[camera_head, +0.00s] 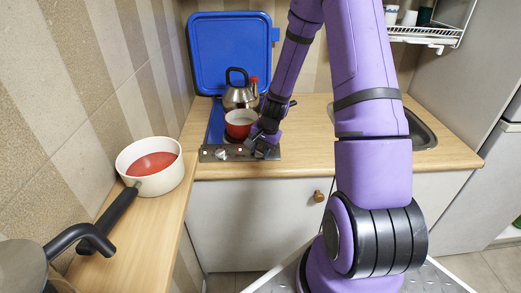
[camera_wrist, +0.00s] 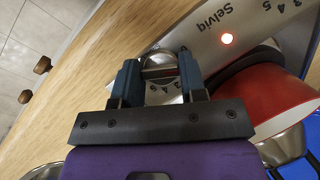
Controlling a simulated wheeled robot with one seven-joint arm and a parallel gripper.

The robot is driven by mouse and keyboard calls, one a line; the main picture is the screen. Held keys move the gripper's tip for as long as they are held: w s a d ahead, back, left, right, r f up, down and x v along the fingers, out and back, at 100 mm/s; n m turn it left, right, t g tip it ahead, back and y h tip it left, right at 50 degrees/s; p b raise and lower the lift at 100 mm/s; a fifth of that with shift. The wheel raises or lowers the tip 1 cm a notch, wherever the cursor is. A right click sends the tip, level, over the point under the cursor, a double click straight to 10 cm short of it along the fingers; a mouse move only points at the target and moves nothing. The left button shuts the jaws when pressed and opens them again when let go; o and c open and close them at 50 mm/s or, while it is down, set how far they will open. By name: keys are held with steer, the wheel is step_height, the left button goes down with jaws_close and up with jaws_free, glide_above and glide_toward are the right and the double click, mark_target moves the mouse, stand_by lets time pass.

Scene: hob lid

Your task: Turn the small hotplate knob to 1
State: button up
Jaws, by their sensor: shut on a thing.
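The hob's control panel (camera_head: 210,154) runs along the front edge of the counter. In the wrist view the panel (camera_wrist: 205,45) carries printed digits and the word Selviq. My gripper (camera_head: 262,149) is at the panel's right end. In the wrist view my gripper (camera_wrist: 160,72) has its two teal fingers on either side of a round metal knob (camera_wrist: 160,64) and is shut on it. Digits show beside this knob, partly hidden by the fingers; its setting cannot be read. Another knob (camera_head: 221,154) is at the panel's left. Which hotplate each knob serves cannot be told.
A red pot (camera_head: 240,121) stands on the hob close behind my gripper, with a steel kettle (camera_head: 240,96) behind it. The blue lid (camera_head: 232,50) stands raised against the wall. A panel light (camera_wrist: 227,39) glows. A white saucepan (camera_head: 172,185) stands on the left counter.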

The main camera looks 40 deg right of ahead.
steer(key=o, duration=0.9)
steer(key=shift+r, duration=0.15)
steer(key=v, duration=1)
steer(key=shift+d+r, duration=0.1)
steer(key=shift+r, duration=0.15)
steer(key=shift+r, duration=0.1)
steer(key=s+a+r+n+t+h, duration=0.1)
steer(key=s+a+r+n, duration=0.3)
steer(key=r, duration=0.5)
steer(key=s+a+r+n, duration=0.3)
steer(key=s+a+r, duration=0.2)
steer(key=a+r, duration=0.3)
steer(key=s+a+r+n, duration=0.1)
steer(key=s+r, duration=0.2)
steer(key=s, duration=0.2)
steer(key=s+a+r+n+t, duration=0.1)
steer(key=s+r+n, duration=0.1)
steer(key=s, duration=0.3)
steer(key=s+a+r+n+t+h, duration=0.1)
steer(key=s+r+n, duration=0.1)
steer(key=s, duration=0.3)
steer(key=shift+s+a+r, duration=0.15)
steer(key=shift+s+r, duration=0.05)
steer(key=shift+r, duration=0.25)
steer(key=shift+s+a+r, duration=0.15)
steer(key=shift+r, duration=0.3)
